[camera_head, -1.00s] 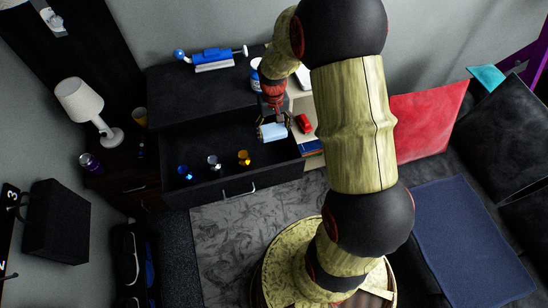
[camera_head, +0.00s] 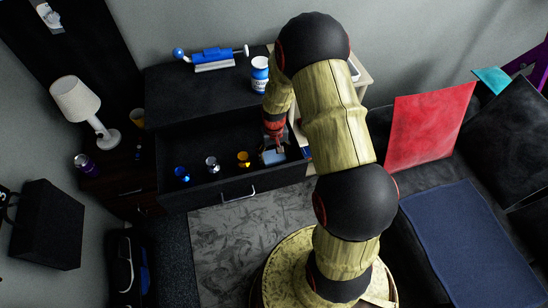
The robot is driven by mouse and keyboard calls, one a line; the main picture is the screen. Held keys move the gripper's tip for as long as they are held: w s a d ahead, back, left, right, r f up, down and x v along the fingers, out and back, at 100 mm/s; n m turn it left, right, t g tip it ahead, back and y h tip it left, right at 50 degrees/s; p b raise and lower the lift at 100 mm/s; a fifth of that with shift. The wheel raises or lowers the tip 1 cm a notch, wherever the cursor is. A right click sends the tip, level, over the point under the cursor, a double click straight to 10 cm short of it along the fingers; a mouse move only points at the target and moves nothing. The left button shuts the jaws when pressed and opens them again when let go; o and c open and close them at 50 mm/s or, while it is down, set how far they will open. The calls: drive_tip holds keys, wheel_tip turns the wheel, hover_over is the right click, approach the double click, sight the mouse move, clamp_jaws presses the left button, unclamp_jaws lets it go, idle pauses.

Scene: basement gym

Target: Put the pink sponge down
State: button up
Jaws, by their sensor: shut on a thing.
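My gripper (camera_head: 275,147) is at the right end of the open black drawer (camera_head: 200,140). It is shut on a pale blue-grey block (camera_head: 273,157), which is the only sponge-like thing I see; no pink shows on it. The block is low at the drawer's right front corner, and I cannot tell whether it touches the drawer floor. My arm and the gripper body hide part of the block and the fingers.
Small blue (camera_head: 182,174), silver (camera_head: 212,163) and gold (camera_head: 243,158) objects stand along the drawer's front. The drawer's middle and back look clear. A blue-and-white bottle (camera_head: 260,75) and a blue device (camera_head: 212,58) are on the cabinet top. A lamp (camera_head: 84,108) stands left.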

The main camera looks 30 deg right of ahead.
drive_tip(key=shift+f, duration=0.25)
drive_tip(key=o, duration=0.7)
drive_tip(key=shift+o, duration=0.2)
wheel_tip(320, 180, up, 12)
drive_tip(key=p, duration=0.4)
wheel_tip(320, 180, up, 11)
drive_tip(key=t, duration=0.1)
hover_over(274, 156)
drive_tip(key=a, duration=0.3)
drive_tip(key=s+a+r+n+t, duration=0.1)
drive_tip(key=s+a+r, duration=0.3)
drive_tip(key=r, duration=0.4)
drive_tip(key=s+a+r+n+t, duration=0.2)
drive_tip(key=s+a+r, duration=0.5)
drive_tip(key=s+r, duration=0.6)
drive_tip(key=s+t, duration=0.1)
drive_tip(key=s, duration=0.2)
drive_tip(key=shift+t, duration=0.3)
